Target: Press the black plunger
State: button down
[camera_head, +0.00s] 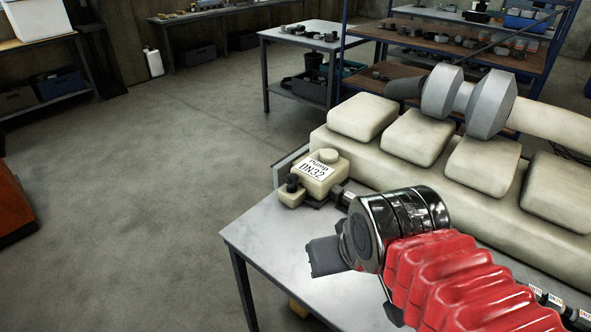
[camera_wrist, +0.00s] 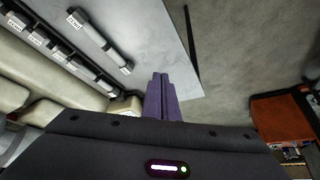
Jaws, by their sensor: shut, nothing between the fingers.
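The cream pump (camera_head: 322,172) with a "Pump DN32" label sits at the far left end of the engine on the table. A small black plunger (camera_head: 292,182) stands up from the low block on the pump's left side. My gripper (camera_head: 322,257) is above the table, nearer the camera than the pump and apart from the plunger. In the wrist view my gripper (camera_wrist: 161,76) shows its two fingers together, empty, with the table surface beyond. The plunger cannot be made out in the wrist view.
The grey table (camera_head: 262,240) has clear surface left of my gripper. The cream engine (camera_head: 420,165) fills the table's right side. A labelled pipe (camera_wrist: 100,40) lies on the table in the wrist view. Shelves and benches stand farther back; the floor at left is open.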

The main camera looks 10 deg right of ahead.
jog(key=shift+w, duration=0.15)
jog(key=w+d+r+t+h, duration=0.2)
jog(key=w+d+r+t, duration=0.1)
jog(key=w+d, duration=0.55)
jog(key=w+d+r+t+h, duration=0.1)
jog(key=w+d+r+t, duration=0.3)
jog(key=w, duration=0.8)
jog(key=w+f+n+t+y, duration=0.2)
jog(key=w+f+n+y, duration=0.15)
jog(key=w, duration=0.35)
jog(key=s+a+f+n+g+y, duration=0.2)
jog(key=a+f+n+y, duration=0.2)
jog(key=y, duration=0.4)
jog(key=shift+a+f, duration=0.45)
jog(key=shift+f, duration=0.15)
jog(key=shift+y, duration=0.25)
